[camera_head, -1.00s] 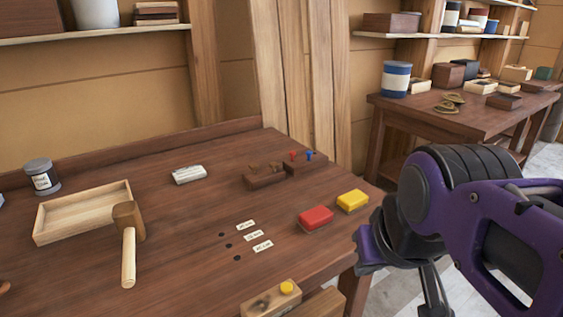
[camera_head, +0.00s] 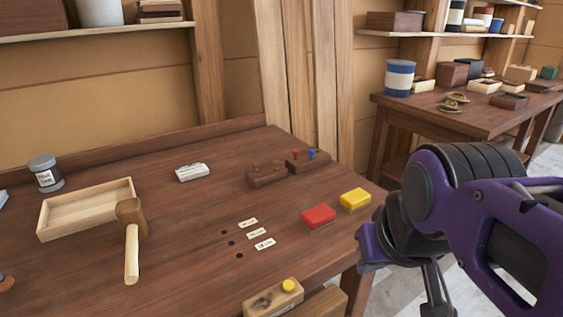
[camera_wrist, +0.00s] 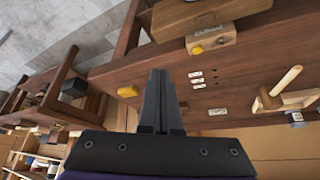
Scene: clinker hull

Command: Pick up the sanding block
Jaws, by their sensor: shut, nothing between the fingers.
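No block is plainly marked as the sanding block, so I cannot tell which it is. A small pale grey-white block (camera_head: 192,172) lies on the workbench (camera_head: 185,235) behind its middle. A red block (camera_head: 319,216) and a yellow block (camera_head: 355,199) lie near the bench's right edge; the yellow one also shows in the wrist view (camera_wrist: 127,91). A wooden block with a yellow knob (camera_head: 272,298) is at the front edge. My gripper (camera_wrist: 160,74) is shut and empty, its fingers together. In the head view my arm is right of the bench; its fingertips are not clear there.
A wooden tray (camera_head: 62,226) and a mallet (camera_head: 131,240) are on the left, with a jar (camera_head: 45,173) behind. Dark wooden holders (camera_head: 266,174) stand at the back right. Small labels (camera_head: 257,233) lie mid-bench. A second bench (camera_head: 460,115) stands behind my arm.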

